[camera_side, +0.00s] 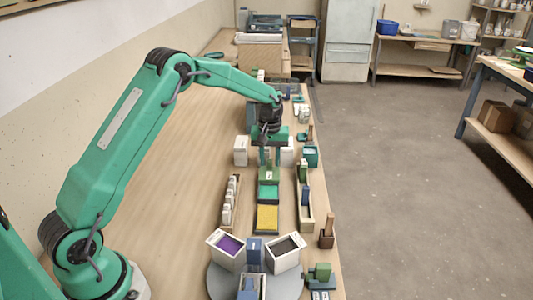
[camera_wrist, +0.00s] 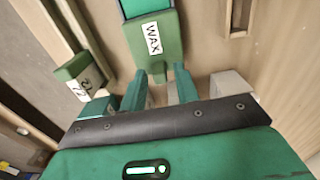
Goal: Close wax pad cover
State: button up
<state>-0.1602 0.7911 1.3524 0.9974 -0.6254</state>
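A green block labelled WAX (camera_wrist: 152,37) lies ahead of my fingertips in the wrist view, joined to or touching a teal pad surface (camera_wrist: 133,8). In the side view the green block (camera_side: 268,175) sits just below my gripper (camera_side: 269,158), at the far end of the teal pad (camera_side: 267,192). A yellow pad (camera_side: 267,217) in a dark tray lies nearer. I cannot tell whether the fingertips touch the block. Any hinge is hidden.
A wooden rack with white bottles (camera_side: 230,202) stands left of the pads, and a wooden tray (camera_side: 304,206) stands right. White boxes flank my gripper, one at left (camera_side: 241,151). Open bins (camera_side: 229,246) stand in front. The table's left side (camera_side: 170,195) is clear.

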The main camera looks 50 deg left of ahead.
grip_shut()
jog(key=shift+s+d, duration=2.4)
jog(key=shift+o, duration=0.2)
grip_release()
